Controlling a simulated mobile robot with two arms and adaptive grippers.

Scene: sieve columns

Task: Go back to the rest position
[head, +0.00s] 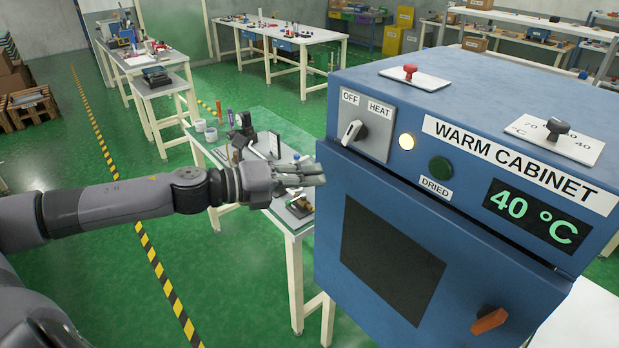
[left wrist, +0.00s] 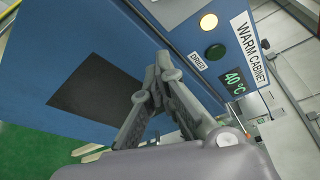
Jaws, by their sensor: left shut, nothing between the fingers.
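My left arm reaches in from the left in the head view. My left gripper (head: 312,172) is shut and empty, close to the left front edge of the blue warm cabinet (head: 335,215). The wrist view shows its fingers (left wrist: 155,82) drawn together in front of the cabinet face (left wrist: 115,45); I cannot tell how wide the gap to the cabinet is. My right gripper is not in view.
The cabinet carries an OFF/HEAT switch (head: 351,132), a lit pale lamp (head: 407,141), a display (head: 537,218) reading 40 °C and an orange handle (head: 489,320). A cluttered worktable (head: 292,222) stands behind the gripper. Green floor (head: 85,270) is open at the left.

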